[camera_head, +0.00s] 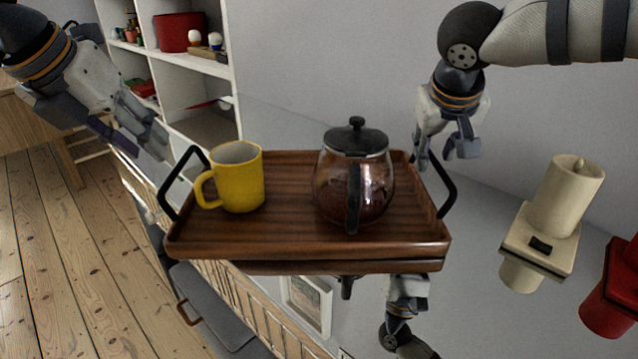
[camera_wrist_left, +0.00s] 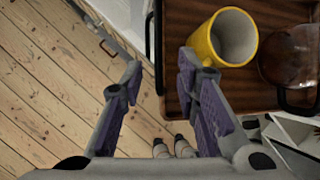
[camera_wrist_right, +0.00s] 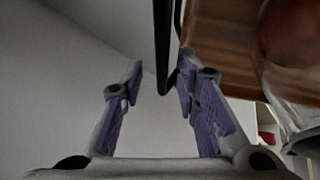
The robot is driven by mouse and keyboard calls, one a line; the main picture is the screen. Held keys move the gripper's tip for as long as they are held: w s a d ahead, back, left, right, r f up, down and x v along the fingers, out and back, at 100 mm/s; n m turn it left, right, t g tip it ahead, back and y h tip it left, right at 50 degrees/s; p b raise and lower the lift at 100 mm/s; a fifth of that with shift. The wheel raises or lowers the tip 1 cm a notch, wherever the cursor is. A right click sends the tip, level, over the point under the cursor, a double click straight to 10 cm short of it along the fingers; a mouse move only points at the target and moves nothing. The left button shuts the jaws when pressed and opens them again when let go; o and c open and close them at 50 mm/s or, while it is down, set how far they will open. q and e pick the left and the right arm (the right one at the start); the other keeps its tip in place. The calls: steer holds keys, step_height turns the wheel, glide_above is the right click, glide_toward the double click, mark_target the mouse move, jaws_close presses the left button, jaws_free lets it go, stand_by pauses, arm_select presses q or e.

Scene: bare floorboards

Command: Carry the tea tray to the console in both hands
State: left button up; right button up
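The brown wooden tea tray (camera_head: 290,235) sits level at the centre of the head view, on or just above a glossy grey surface. A yellow mug (camera_head: 237,178) stands on its left part and a glass teapot with a black lid (camera_head: 355,138) right of centre. My left gripper (camera_head: 148,150) is open, outside the left black handle (camera_head: 170,185); in the left wrist view that handle (camera_wrist_left: 158,45) shows between the spread fingers. My right gripper (camera_head: 446,160) is open by the right handle (camera_head: 447,190), which shows between its fingers in the right wrist view (camera_wrist_right: 163,50). Neither visibly grips.
A cream candle on a block (camera_head: 562,205) and a red object (camera_head: 615,300) stand to the right. A white shelf unit (camera_head: 180,80) with a red pot (camera_head: 179,32) stands behind on the left. Floorboards (camera_head: 60,240) lie open at left. The glossy surface mirrors things above it.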

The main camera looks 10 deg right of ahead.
steer(key=shift+r, duration=0.15)
arm_select(q)
steer(key=v, duration=0.5)
arm_select(e)
steer(key=v, duration=1.1)
steer(key=shift+s+r, duration=0.25)
steer(key=shift+r, duration=0.05)
